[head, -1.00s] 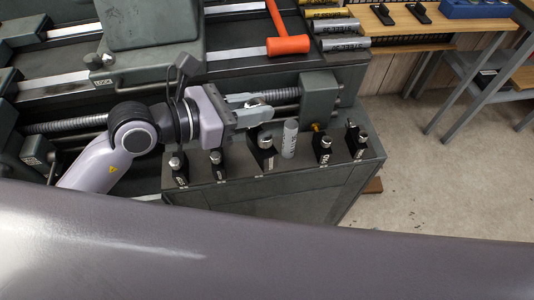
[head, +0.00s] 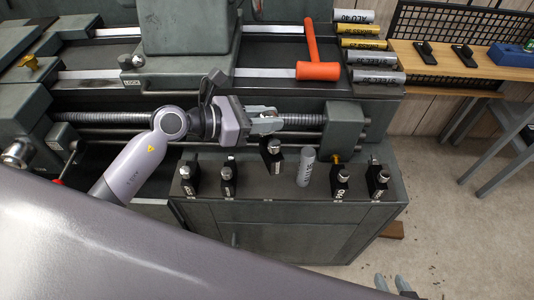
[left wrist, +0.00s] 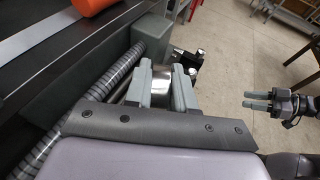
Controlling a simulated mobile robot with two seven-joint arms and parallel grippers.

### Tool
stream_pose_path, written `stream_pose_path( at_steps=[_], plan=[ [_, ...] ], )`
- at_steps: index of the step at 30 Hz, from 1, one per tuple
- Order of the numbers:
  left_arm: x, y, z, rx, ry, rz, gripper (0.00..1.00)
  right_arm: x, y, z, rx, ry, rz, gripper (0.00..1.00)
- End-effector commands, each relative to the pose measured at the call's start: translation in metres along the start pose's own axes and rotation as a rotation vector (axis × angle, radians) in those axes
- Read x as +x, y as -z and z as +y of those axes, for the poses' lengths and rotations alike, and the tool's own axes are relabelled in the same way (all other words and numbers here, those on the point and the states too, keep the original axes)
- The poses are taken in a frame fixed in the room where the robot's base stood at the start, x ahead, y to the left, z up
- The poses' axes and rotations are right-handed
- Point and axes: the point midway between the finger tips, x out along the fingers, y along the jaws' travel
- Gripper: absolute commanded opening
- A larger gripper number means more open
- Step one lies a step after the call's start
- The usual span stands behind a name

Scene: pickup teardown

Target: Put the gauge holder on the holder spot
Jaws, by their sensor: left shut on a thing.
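My left gripper (head: 266,119) is shut on a round silver part, taken as the gauge holder, in front of the long screw. In the left wrist view this silver part (left wrist: 161,86) sits between the two grey fingers. A black block with a silver knob (head: 271,154) shows just below the fingers, higher than its neighbours; I cannot tell whether it joins the held part. My right gripper (head: 396,285) is at the bottom edge, empty, and shows in the left wrist view (left wrist: 258,100) with its fingers apart. I cannot pick out the holder spot.
Several black holders stand in a row on the green cabinet top (head: 300,190), with a pale cylinder (head: 306,167) among them. An orange mallet (head: 316,69) lies behind. Labelled bars (head: 378,77) are stacked at the back right.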

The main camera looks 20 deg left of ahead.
Motion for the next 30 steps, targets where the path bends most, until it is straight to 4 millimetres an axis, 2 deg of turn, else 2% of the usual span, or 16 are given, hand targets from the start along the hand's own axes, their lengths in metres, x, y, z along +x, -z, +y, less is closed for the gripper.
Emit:
stream_pose_path(
  at_steps=[3, 6, 14, 20, 24, 30],
  plan=[
    [0.009, 0.028, 0.000, -0.006, -0.002, -0.005, 0.00, 0.004, -0.005, 0.000, 0.000, 0.000, 0.000, 0.38],
    [0.015, 0.045, 0.000, -0.004, -0.002, -0.006, 0.00, 0.006, -0.008, 0.000, 0.000, 0.000, 0.000, 0.38],
    [0.021, 0.065, 0.001, -0.001, -0.003, -0.006, 0.00, 0.008, -0.011, 0.000, 0.000, 0.000, 0.000, 0.38],
    [0.030, 0.093, 0.001, -0.003, -0.002, -0.006, 0.00, 0.012, -0.017, 0.000, 0.000, 0.000, 0.000, 0.38],
    [0.032, 0.100, 0.001, -0.001, -0.002, -0.007, 0.00, 0.013, -0.017, 0.000, 0.000, 0.000, 0.000, 0.38],
    [0.032, 0.100, 0.001, 0.001, -0.002, -0.007, 0.00, 0.012, -0.017, 0.000, 0.000, 0.000, 0.000, 0.38]
  ],
)
